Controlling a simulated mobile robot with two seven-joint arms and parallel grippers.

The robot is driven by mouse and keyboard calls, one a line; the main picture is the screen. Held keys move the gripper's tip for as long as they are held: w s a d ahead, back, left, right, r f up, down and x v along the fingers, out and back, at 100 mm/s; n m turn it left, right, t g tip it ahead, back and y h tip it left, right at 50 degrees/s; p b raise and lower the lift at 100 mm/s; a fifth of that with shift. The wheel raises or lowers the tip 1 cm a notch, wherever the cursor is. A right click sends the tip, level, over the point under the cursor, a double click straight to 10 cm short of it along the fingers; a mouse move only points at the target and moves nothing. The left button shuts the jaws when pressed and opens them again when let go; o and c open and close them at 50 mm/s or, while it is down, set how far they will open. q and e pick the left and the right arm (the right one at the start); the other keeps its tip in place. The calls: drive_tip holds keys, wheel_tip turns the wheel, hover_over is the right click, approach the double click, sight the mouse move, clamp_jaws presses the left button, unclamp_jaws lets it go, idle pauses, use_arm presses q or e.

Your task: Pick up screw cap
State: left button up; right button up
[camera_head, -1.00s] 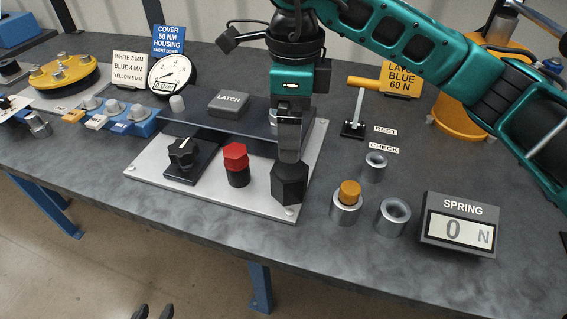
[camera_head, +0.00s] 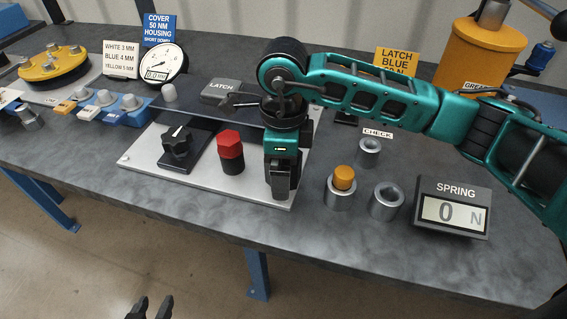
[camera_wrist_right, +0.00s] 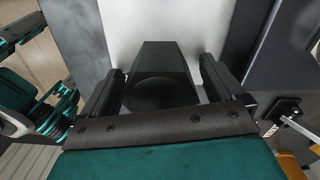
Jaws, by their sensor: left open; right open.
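A black hexagonal cap (camera_wrist_right: 165,62) with a dark round area shows in the right wrist view, over a pale plate (camera_head: 140,160). My right gripper (camera_wrist_right: 162,82) is open, one finger on each side of the cap; I cannot tell if they touch it. In the head view my right gripper (camera_head: 281,190) points down at the plate's right end and largely hides the cap. A red hexagonal cap (camera_head: 230,143) on a black base stands to its left. My left gripper (camera_head: 152,308) is open and empty at the bottom edge, only its fingertips showing.
A black knob (camera_head: 177,142) and a dark raised panel with a LATCH block (camera_head: 219,91) are beside the right gripper. Metal cups (camera_head: 387,202), one with an orange plug (camera_head: 344,177), and a SPRING display (camera_head: 452,208) stand right. The table's front strip is clear.

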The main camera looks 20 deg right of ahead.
use_arm(q)
drive_tip(key=shift+w+a, duration=0.1)
use_arm(e)
drive_tip(key=shift+c, duration=0.8)
drive_tip(key=c, duration=1)
drive_tip(key=shift+r, duration=0.15)
drive_tip(key=shift+c, duration=0.2)
